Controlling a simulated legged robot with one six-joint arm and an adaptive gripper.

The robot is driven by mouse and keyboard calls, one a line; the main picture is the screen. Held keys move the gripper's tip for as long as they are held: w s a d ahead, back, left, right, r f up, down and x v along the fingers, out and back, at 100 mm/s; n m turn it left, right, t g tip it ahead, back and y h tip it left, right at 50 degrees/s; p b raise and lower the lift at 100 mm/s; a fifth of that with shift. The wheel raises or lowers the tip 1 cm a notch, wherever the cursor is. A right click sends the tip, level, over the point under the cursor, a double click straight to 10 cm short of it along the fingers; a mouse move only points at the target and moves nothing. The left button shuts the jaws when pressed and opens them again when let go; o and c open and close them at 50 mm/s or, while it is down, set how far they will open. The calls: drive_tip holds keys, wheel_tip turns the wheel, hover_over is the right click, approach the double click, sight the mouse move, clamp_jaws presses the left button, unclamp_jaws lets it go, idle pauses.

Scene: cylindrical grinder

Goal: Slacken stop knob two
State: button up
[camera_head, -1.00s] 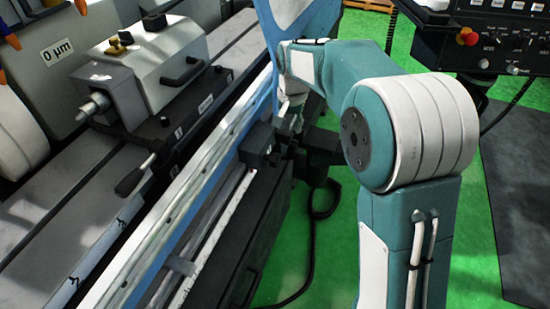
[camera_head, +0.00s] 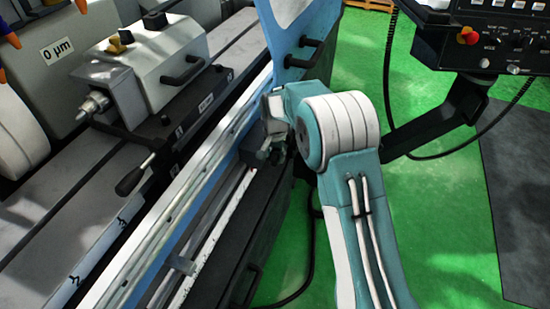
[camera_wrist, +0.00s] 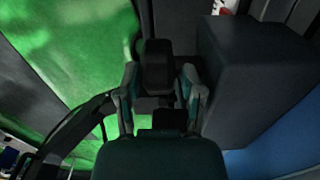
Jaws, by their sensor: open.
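In the wrist view, a black knob-like block (camera_wrist: 158,62) lies between the two fingers of my gripper (camera_wrist: 160,80). I cannot tell whether it is stop knob two. The fingers are open, one on each side of it; I cannot tell if they touch it. A large dark stop block (camera_wrist: 255,75) stands just right of the fingers. In the head view, my gripper (camera_head: 268,145) is at the front rail of the machine, mostly hidden by my own arm. The stop and its knobs are largely covered there.
The grinder's table (camera_head: 150,220) runs diagonally on the left, with a blue splash panel (camera_head: 300,40) behind my wrist. A tailstock (camera_head: 155,65) with a lever sits on it. A control panel (camera_head: 490,40) on a dark arm stands at right. Green floor is clear beside me.

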drive_tip(key=shift+f, duration=0.7)
clamp_jaws()
